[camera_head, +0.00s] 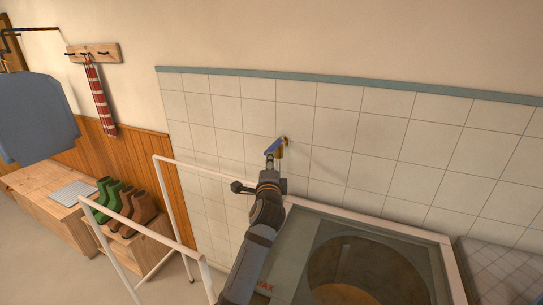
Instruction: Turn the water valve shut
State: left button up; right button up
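The water valve (274,147) has a blue lever and a brass-coloured body, and it sticks out from the white tiled wall near the middle of the view. The lever slants down to the left from the wall side. My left gripper (269,159) is right at the lever, just below its lower left end. The gripper is small and dark here, and I cannot tell whether its fingers touch the lever or are open or shut. The arm hides what lies behind it below the valve. My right gripper is not in view.
A white rail frame (187,166) stands left of my arm. The tiled wall around the valve is clear.

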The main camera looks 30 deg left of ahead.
aim_at(271, 148)
pick_arm(q)
jog(key=p+x, duration=0.2)
jog(key=x, duration=0.8)
jog(key=shift+w+a, duration=0.15)
jog(key=shift+w, duration=0.1)
jog(key=shift+c, duration=0.3)
jog(key=shift+f, duration=0.1)
jog(key=shift+c, duration=1.2)
grip_shut()
